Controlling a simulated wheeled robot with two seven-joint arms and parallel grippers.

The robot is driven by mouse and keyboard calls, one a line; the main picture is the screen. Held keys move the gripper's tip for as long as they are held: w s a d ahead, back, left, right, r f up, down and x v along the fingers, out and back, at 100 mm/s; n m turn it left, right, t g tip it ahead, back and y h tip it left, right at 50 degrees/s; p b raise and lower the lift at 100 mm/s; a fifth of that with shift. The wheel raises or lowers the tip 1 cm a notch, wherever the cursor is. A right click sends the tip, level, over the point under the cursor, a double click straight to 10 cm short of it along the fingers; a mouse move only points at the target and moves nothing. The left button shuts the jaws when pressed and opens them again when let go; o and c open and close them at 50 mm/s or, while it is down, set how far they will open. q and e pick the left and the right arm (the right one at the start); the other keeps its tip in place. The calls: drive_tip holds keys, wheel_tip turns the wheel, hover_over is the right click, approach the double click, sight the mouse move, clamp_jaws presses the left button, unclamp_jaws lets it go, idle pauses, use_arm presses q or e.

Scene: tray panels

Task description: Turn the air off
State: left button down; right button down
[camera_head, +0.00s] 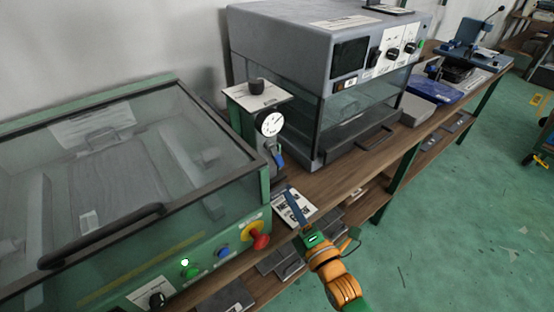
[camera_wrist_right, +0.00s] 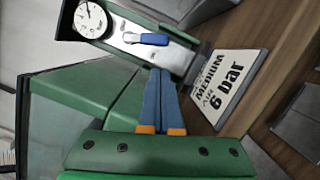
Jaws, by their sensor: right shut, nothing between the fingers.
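The air panel is a green post with a metal front plate, standing at the right end of the glass-lidded machine. Its round white gauge (camera_head: 269,123) sits above a valve with a blue lever (camera_head: 279,159). In the right wrist view the gauge (camera_wrist_right: 90,20) and blue lever (camera_wrist_right: 150,39) show close up; the lever lies roughly along the plate. My right gripper (camera_head: 289,193) is shut and empty, its blue fingers (camera_wrist_right: 160,72) pointing at the panel, just short of the lever and apparently not touching it. My left gripper is out of view.
A sign reading "MEDIUM AIR 6 bar" (camera_wrist_right: 222,80) stands beside the fingers. The glass-lidded machine (camera_head: 180,225) has a red emergency knob (camera_head: 259,240) near my right arm. A grey oven-like machine (camera_head: 290,50) stands behind the panel. The wooden bench (camera_head: 325,182) is partly clear.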

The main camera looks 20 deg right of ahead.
sight(275, 154)
drive_tip(key=shift+w+a+r, duration=0.1)
drive_tip(key=shift+w+a, duration=0.05)
drive_tip(key=shift+w, duration=0.1)
drive_tip(key=shift+s+a+r, duration=0.1)
drive_tip(key=shift+s, duration=0.2)
drive_tip(key=shift+s+r, duration=0.25)
drive_tip(key=shift+s, duration=0.15)
drive_tip(key=w, duration=0.6)
drive_tip(key=w+a, duration=0.1)
drive_tip(key=w, duration=0.3)
drive_tip(key=shift+w+r+b, duration=0.1)
drive_tip(key=shift+r+b, duration=0.15)
drive_tip(key=shift+b, duration=0.1)
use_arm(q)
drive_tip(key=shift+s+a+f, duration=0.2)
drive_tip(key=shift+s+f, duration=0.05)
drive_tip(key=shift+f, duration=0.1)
